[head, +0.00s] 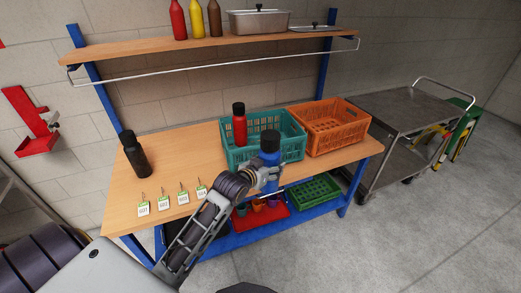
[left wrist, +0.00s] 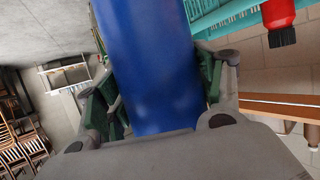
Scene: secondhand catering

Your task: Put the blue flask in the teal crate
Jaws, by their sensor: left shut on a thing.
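The blue flask (head: 269,148) with a black cap is held by my left gripper (head: 268,177), in front of the teal crate (head: 238,157). In the left wrist view the blue flask (left wrist: 152,70) fills the middle, between the fingers of my left gripper (left wrist: 160,90). The teal crate stands on the wooden tabletop; its wall also shows at the top of the left wrist view (left wrist: 225,14). A red flask (head: 240,128) with a black cap stands in the crate's left part. The blue flask hides part of the crate's front. My right gripper is not in view.
An orange crate (head: 330,127) stands right of the teal one. A black flask (head: 134,155) is on the table's left side, with several numbered tags (head: 163,203) near the front edge. A shelf (head: 205,46) hangs above. A steel cart (head: 400,110) stands at right.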

